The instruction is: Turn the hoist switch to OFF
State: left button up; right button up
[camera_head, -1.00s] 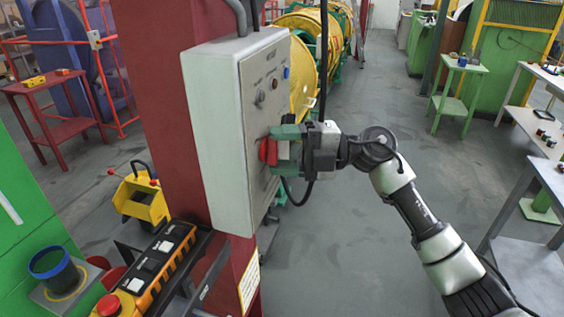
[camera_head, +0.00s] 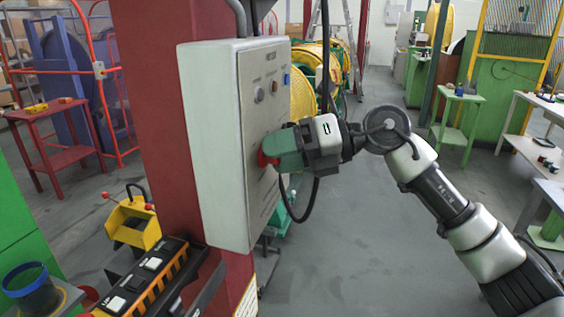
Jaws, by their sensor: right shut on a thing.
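The hoist switch is a red knob (camera_head: 265,159) on the front panel of a pale grey control box (camera_head: 212,150). The box is fixed to a dark red column. My right gripper (camera_head: 274,155), with green fingers, is shut on the red knob from the right. The fingers hide most of the knob, so I cannot read its position. A blue button (camera_head: 287,79) and smaller knobs sit higher on the panel. My left gripper is not in view.
An orange and black pendant control (camera_head: 150,285) lies at the lower left, near a yellow container (camera_head: 133,224). A black cable hangs by the box. A green side table (camera_head: 456,115) and benches stand at the right. The floor between is clear.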

jog(key=shift+f+n, duration=0.15)
jog(key=shift+n, duration=0.25)
jog(key=o, duration=0.9)
jog(key=shift+b+v, duration=1.55)
jog(key=shift+v, duration=3.9)
jog(key=shift+s, duration=0.1)
